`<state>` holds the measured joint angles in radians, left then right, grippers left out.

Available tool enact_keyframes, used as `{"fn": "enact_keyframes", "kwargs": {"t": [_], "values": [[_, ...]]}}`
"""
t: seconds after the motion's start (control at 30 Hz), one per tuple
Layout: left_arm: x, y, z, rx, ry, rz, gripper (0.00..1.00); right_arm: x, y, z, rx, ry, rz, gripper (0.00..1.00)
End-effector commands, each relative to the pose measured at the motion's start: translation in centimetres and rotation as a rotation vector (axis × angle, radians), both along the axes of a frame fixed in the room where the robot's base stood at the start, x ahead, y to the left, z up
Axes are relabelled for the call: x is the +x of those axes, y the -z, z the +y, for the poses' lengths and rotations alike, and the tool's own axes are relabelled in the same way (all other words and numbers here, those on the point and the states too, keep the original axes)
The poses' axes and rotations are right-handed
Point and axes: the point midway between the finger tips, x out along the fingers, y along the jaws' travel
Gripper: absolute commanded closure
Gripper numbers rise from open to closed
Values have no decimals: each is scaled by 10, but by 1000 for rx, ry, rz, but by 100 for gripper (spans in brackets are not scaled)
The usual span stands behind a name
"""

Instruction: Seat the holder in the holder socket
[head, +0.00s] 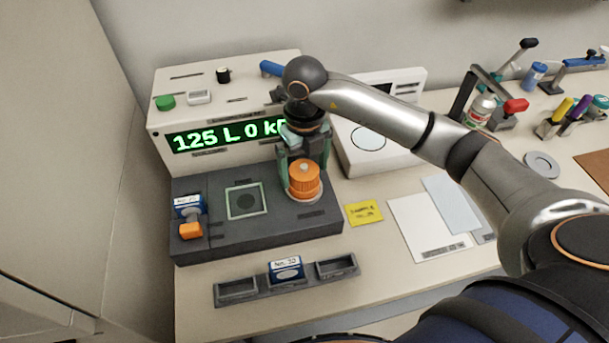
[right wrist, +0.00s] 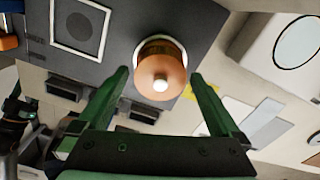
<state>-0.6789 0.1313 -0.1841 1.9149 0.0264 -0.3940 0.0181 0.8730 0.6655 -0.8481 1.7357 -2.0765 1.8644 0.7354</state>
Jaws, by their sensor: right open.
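The orange ribbed cylinder, which looks like the holder (head: 304,182), stands upright in the head view at the right end of the dark machine base. It has a pale knob on top. A light round ring, which looks like the holder socket (head: 319,194), shows around its foot; I cannot tell how deep it sits. The right wrist view shows the holder (right wrist: 160,70) from above. My right gripper (head: 304,164) is open, its green fingers on either side of the holder, with gaps visible in the right wrist view (right wrist: 160,75). My left gripper is not in view.
A square framed plate (head: 232,213) and an orange-and-blue part (head: 190,231) are on the base. A three-part tray (head: 237,289) stands in front. A yellow note (head: 364,213) lies right.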

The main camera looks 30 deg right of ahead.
Motion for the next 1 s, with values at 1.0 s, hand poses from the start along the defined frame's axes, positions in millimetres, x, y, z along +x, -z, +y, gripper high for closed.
{"fn": "enact_keyframes", "kwargs": {"t": [1.0], "values": [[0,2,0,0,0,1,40,0,-89,0,-1,0,0,0]]}}
